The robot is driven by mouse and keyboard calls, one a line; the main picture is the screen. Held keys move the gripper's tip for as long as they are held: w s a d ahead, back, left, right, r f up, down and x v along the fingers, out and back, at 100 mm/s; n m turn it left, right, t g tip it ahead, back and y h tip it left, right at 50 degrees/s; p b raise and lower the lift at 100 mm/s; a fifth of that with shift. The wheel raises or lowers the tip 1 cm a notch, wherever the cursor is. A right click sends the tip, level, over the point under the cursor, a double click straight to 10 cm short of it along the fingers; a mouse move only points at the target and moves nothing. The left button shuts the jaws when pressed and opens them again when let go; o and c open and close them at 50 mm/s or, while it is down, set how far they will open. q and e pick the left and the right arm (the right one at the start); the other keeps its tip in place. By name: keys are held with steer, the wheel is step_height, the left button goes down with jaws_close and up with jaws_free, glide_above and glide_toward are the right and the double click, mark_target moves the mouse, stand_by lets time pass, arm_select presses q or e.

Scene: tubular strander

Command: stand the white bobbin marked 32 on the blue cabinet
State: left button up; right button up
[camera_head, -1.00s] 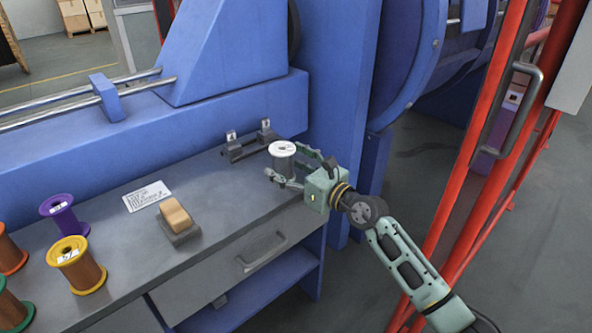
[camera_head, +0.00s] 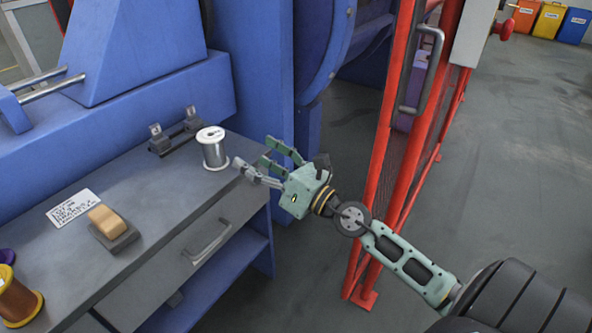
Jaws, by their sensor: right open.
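The white bobbin (camera_head: 213,150), with a white top flange and silver-grey winding, stands upright on the grey top of the workbench (camera_head: 150,192), near its right end. A small dark mark shows on its flange but is too small to read. My right gripper (camera_head: 253,155) is open and empty just right of the bobbin, its fingers pointing left toward it with a gap between. The bench has a blue frame and lower shelf; I cannot tell whether it is the blue cabinet, and no separate one is clear. My left gripper is not in view.
A dark bracket (camera_head: 176,137) sits behind the bobbin. A paper card (camera_head: 72,208) and a tan block on a grey base (camera_head: 108,222) lie to the left, with a yellow-flanged bobbin (camera_head: 17,300) at front left. Red guard posts (camera_head: 392,150) stand right of the bench.

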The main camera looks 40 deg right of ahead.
steer(key=s+d+f+m+h, duration=0.25)
steer(key=m+h, duration=0.35)
steer(key=m, duration=0.4)
steer(key=s+d+f+m+h, duration=0.1)
steer(key=s+d+m+h, duration=0.4)
steer(key=m, duration=0.6)
steer(key=s+f+m+g+h, duration=0.2)
steer(key=s+f+m+g, duration=0.3)
steer(key=f+m+g, duration=0.45)
steer(key=s+a+f+m+g+y, duration=0.3)
steer(key=s+a+f+g+y, duration=0.3)
steer(key=s+a+f, duration=0.7)
steer(key=s+a, duration=0.1)
steer(key=s, duration=0.3)
steer(key=shift+a+m+y, duration=0.3)
steer(key=shift+m, duration=0.05)
steer(key=shift+f, duration=0.1)
